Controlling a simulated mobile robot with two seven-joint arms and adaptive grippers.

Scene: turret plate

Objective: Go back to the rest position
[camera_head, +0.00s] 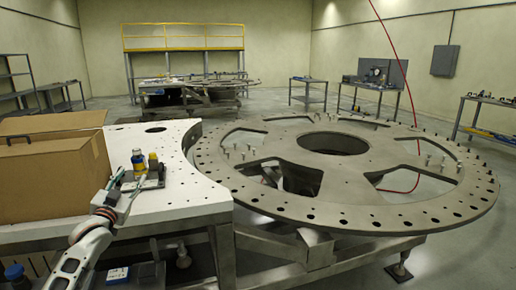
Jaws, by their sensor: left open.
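My left gripper (118,180) is at the lower left, on the end of my white arm with an orange ring. It is open and looks empty, over the front part of the white table (190,200). Its fingers are small and dark here. Just right of it, a small grey holder (152,180) stands on the table with a yellow-topped bottle (138,160) and another yellow piece. I cannot tell whether the gripper touches the holder. My right gripper is out of view.
A cardboard box (50,180) stands left of my gripper. The large round turret plate (360,200), with holes and upright pins, fills the right on a metal frame. A red cable (400,80) hangs over it. Workbenches and a yellow-railed platform (182,37) stand behind.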

